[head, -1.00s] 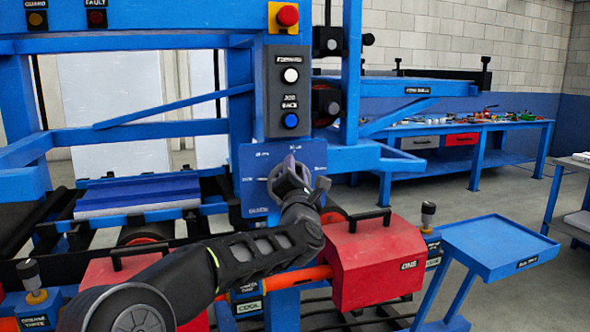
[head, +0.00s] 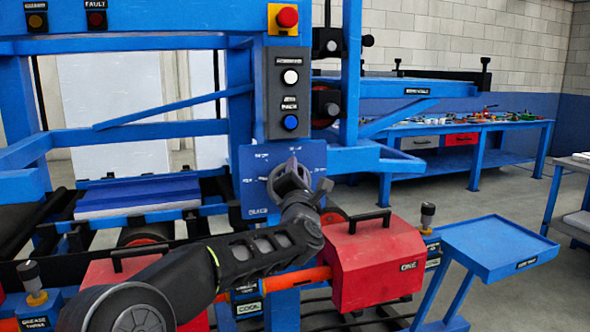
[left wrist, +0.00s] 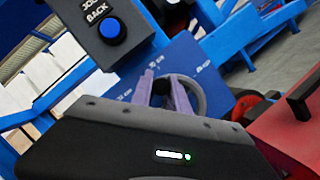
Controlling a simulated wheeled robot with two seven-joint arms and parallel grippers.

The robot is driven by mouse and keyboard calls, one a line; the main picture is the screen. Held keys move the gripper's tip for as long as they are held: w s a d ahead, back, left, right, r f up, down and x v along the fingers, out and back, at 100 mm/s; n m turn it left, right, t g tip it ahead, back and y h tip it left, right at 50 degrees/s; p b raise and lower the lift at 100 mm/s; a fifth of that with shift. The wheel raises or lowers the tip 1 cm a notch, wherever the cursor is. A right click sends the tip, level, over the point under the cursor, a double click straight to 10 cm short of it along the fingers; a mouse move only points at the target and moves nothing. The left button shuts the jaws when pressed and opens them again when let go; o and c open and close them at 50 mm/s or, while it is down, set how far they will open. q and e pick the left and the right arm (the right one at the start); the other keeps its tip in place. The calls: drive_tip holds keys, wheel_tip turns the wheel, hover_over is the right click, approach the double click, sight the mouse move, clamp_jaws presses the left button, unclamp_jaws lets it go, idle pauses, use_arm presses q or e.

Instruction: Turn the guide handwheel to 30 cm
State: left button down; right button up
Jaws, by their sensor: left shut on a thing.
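The guide handwheel (left wrist: 199,97) is a grey ring in front of a blue scale plate (head: 254,165) with white marks. My right gripper is in neither view.
Above the plate is a grey button box (head: 288,92) with a white and a blue button. A red emergency knob (head: 287,16) sits higher. A red box (head: 377,262) marked ONE and a blue tray (head: 494,246) stand to the right. A workbench (head: 465,130) is behind.

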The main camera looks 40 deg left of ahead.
use_arm(q)
drive_tip(key=m+p, duration=0.1)
drive_tip(key=w+m+h+p, duration=0.1)
drive_tip(key=m, duration=0.1)
drive_tip(key=shift+d+r, duration=0.15)
drive_tip(key=shift+d, duration=0.25)
wheel_tip(320, 180, down, 7)
drive_tip(key=w+d+m+g+h+p, duration=0.2)
drive_tip(key=m+g+p, duration=0.4)
drive_tip(key=m+p, duration=0.9)
drive_tip(key=p, duration=1.2)
drive_tip(key=shift+w+r, duration=0.2)
drive_tip(key=shift+w, duration=0.15)
drive_tip(key=c, duration=1.3)
unclamp_jaws()
drive_tip(key=shift+a, duration=0.1)
